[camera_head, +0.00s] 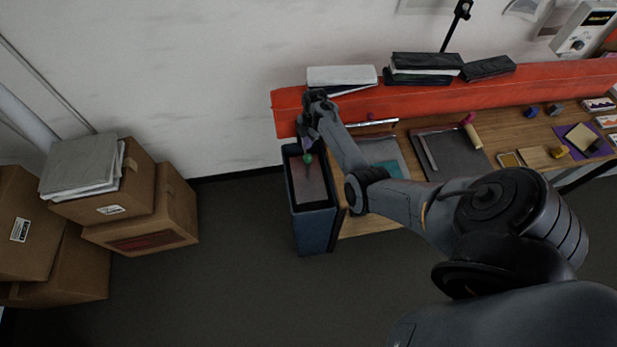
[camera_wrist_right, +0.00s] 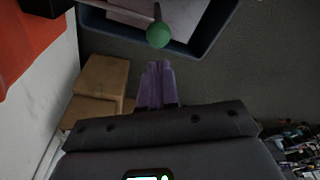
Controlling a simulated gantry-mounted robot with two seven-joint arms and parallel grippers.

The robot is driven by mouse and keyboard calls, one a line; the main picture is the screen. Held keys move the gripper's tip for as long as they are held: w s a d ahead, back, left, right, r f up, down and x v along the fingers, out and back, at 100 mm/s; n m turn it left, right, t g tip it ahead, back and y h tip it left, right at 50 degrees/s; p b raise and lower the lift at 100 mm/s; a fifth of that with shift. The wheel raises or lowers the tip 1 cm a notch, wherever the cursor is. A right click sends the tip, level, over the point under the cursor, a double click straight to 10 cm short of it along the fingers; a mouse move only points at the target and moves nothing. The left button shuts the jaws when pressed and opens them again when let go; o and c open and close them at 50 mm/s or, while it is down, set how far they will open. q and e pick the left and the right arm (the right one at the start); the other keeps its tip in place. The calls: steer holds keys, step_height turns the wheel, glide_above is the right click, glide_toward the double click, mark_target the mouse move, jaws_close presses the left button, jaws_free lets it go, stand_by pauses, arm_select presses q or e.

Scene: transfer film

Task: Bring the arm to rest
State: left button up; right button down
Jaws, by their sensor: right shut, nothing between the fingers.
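My right arm reaches from the lower right across the wooden bench. My right gripper (camera_head: 307,143) is above the dark blue bin (camera_head: 313,228) at the bench's left end. In the right wrist view its purple fingers (camera_wrist_right: 157,84) are closed together with nothing between them. A green ball (camera_head: 307,159) shows just below the fingertips in the head view. The ball also shows in the right wrist view (camera_wrist_right: 158,35), apart from the fingers, with a thin rod at it. A pale flat sheet (camera_wrist_right: 135,12) lies inside the bin. My left gripper is not in view.
An orange-red ledge (camera_head: 450,95) carrying books (camera_head: 425,66) runs behind the bench (camera_head: 527,137). A dark mat (camera_head: 450,156) and small items lie on the bench. Cardboard boxes (camera_head: 160,205) stand at the left. The floor (camera_head: 240,275) between boxes and bin is clear.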

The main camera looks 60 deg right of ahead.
steer(key=shift+s+f, duration=0.1)
steer(key=s+a+f+n+g+h, duration=0.1)
steer(key=s+f, duration=0.2)
steer(key=s, duration=0.3)
steer(key=s+a+f+g, duration=0.1)
steer(key=s+a+f, duration=0.1)
steer(key=s, duration=0.5)
steer(key=s+a+f+n+g+h, duration=0.1)
steer(key=s+f, duration=0.4)
steer(key=s, duration=0.2)
steer(key=shift+a+n+g+h, duration=0.3)
steer(key=shift+g, duration=0.1)
steer(key=s+a+r+m+t, duration=0.2)
steer(key=a+r, duration=0.4)
steer(key=a, duration=0.5)
steer(key=s+a+r+m+t, duration=0.15)
steer(key=a+r, duration=0.35)
steer(key=a, duration=0.6)
steer(key=w+a+r+m+t, duration=0.1)
steer(key=a+r+m, duration=0.2)
steer(key=r+m, duration=0.2)
steer(key=w+a+r+m+t+y, duration=0.1)
steer(key=w+a+r+m+t, duration=0.1)
steer(key=a+r+m, duration=0.2)
step_height(320, 180, up, 4)
steer(key=shift+w+a+f+m, duration=0.1)
steer(key=shift+w+a+m, duration=0.15)
steer(key=shift+m, duration=0.8)
